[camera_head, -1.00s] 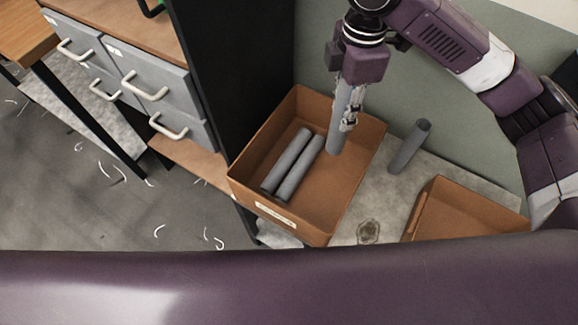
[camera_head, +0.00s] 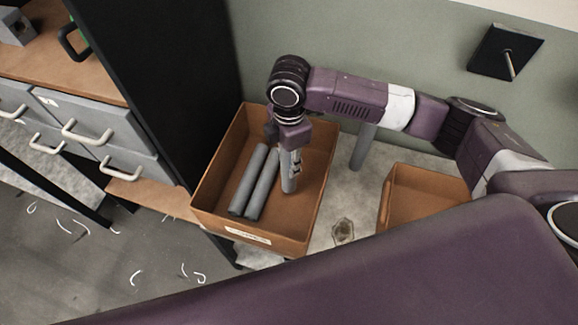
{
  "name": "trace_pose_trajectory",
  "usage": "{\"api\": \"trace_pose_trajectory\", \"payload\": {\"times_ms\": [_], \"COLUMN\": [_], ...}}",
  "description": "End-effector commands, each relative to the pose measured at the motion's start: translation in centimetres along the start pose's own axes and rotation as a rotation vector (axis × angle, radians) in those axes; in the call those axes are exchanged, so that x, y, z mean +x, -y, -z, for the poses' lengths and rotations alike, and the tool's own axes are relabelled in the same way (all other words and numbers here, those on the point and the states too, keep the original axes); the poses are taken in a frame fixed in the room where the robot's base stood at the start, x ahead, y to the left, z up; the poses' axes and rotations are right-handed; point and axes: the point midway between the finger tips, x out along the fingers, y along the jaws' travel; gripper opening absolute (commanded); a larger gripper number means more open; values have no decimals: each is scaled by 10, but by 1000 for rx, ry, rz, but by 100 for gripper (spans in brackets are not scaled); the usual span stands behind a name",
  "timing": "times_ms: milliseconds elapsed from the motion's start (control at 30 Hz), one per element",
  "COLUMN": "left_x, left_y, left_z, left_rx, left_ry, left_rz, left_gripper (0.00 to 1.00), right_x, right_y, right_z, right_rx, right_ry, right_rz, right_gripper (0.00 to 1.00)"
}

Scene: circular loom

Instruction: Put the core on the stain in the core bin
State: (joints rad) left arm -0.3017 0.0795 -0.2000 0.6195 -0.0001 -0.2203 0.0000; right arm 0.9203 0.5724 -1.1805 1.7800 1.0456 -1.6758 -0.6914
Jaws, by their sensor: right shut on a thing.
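My right gripper (camera_head: 295,165) is shut on a grey tube-shaped core (camera_head: 287,180). It holds the core roughly upright inside the outline of the brown core bin (camera_head: 313,218), near its right side. I cannot tell whether the core's lower end touches the bin floor. Two more grey cores lie side by side in the bin, a left one (camera_head: 247,180) and a right one (camera_head: 262,186). The dark stain (camera_head: 343,231) on the pale surface right of the bin is bare. My left gripper is out of view.
Another grey core (camera_head: 363,148) stands behind, partly hidden by my right arm. A second brown bin (camera_head: 425,198) sits to the right and looks empty where visible. A black panel (camera_head: 165,85) rises left of the core bin, beside grey drawers (camera_head: 90,130).

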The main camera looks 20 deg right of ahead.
Motion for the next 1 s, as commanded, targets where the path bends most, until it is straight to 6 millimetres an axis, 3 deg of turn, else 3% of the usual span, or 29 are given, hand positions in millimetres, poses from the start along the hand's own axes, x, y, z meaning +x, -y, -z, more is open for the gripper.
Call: {"api": "trace_pose_trajectory", "payload": {"times_ms": [200, 633, 667, 700, 800, 1000], "left_x": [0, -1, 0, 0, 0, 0], "left_y": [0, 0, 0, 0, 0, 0], "left_z": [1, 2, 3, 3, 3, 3], "left_rx": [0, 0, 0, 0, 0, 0], "left_ry": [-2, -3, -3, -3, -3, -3], "left_rz": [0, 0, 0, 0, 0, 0], "left_gripper": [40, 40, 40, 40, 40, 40], "right_x": [32, 38, 38, 38, 38, 38], "right_y": [0, 0, 0, 0, 0, 0], "right_z": [0, 0, 0, 0, 0, 0], "right_rx": [0, -1, -1, -1, -1, -1], "right_ry": [2, 0, 0, 0, 0, 1], "right_rz": [1, 0, 0, 0, 0, 0], "right_gripper": [0, 0, 32, 36, 46, 46]}}
